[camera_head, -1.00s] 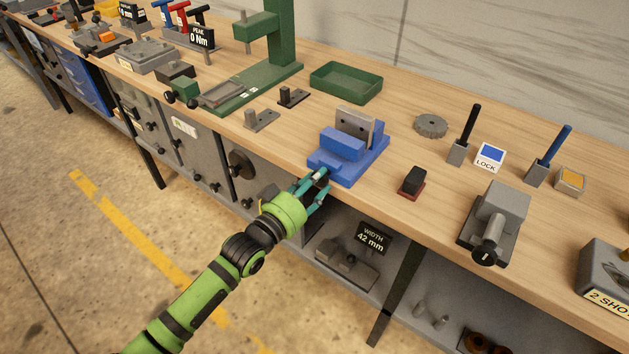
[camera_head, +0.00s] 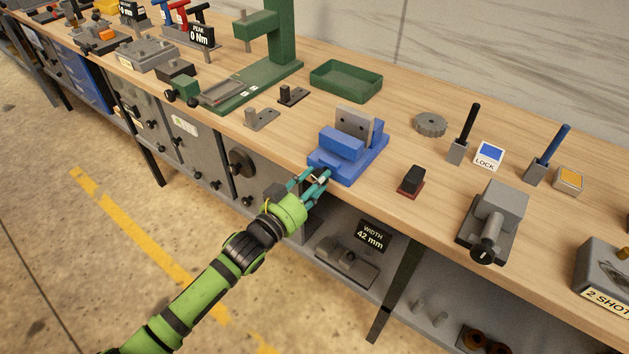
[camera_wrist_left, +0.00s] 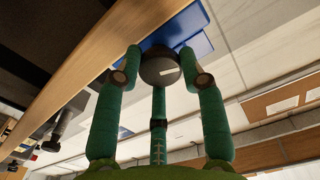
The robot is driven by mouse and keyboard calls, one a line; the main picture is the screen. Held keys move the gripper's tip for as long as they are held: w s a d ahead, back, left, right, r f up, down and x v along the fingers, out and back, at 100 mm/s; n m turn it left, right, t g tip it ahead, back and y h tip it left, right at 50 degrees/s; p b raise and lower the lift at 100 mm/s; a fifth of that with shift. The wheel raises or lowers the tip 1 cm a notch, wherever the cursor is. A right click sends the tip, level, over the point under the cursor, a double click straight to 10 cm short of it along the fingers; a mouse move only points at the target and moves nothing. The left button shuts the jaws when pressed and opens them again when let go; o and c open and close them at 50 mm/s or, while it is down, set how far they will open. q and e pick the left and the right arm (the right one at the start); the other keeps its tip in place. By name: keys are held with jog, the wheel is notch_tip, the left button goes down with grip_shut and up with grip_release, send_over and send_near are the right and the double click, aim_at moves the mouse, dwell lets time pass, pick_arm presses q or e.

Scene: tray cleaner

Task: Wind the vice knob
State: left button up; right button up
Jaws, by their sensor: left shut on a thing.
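The blue vice (camera_head: 345,150) stands at the front edge of the wooden bench, with a grey plate (camera_head: 354,122) upright between its jaws. My left gripper (camera_head: 317,178) is at the vice's front end, just past the bench edge, with its teal fingers around the vice knob. In the left wrist view the dark round knob (camera_wrist_left: 160,67), with a pale mark on its face, sits between the fingertips of my left gripper (camera_wrist_left: 161,72). The fingers are shut on it. The blue vice body (camera_wrist_left: 188,32) shows behind the knob. The right gripper is not in view.
A black sign (camera_head: 371,236) reading "WIDTH 42 mm" shows below the bench top. A black block on a red base (camera_head: 411,181) and a grey device (camera_head: 494,217) stand right of the vice. A green tray (camera_head: 346,81) lies behind it. Drawers (camera_head: 243,165) are under the bench.

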pick_arm(q)
jog(key=shift+r, duration=0.15)
jog(key=o, duration=1.1)
jog(key=shift+o, duration=0.2)
jog(key=v, duration=1.2)
